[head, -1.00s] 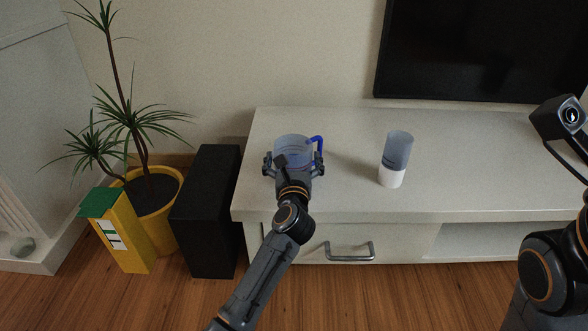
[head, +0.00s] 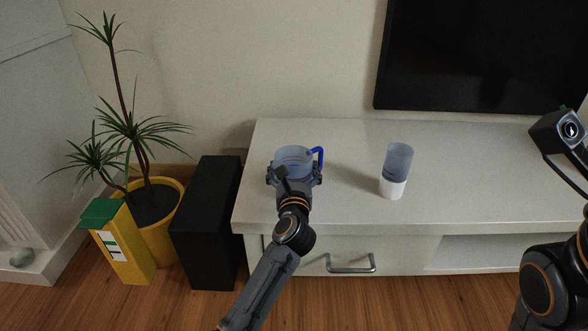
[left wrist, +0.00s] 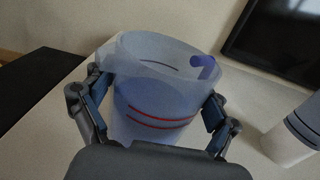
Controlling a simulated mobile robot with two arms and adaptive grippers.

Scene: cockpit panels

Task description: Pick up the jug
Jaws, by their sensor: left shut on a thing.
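The jug (head: 294,158) is a translucent blue vessel with a darker blue handle on its right side. It is upright at the left end of the white TV cabinet. My left gripper (head: 294,178) is shut on the jug, with one finger on each side of its body. In the left wrist view the jug (left wrist: 160,95) shows red lines on its wall and stands between the fingers of my left gripper (left wrist: 155,110). I cannot tell whether its base touches the cabinet top. My right arm shows at the right edge, but its fingers are not in view.
A blue and white cylindrical container (head: 395,172) stands right of the jug on the cabinet (head: 470,190). A television (head: 480,55) is behind. A black speaker box (head: 206,220), a yellow carton (head: 118,245) and a potted plant (head: 165,225) are at left.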

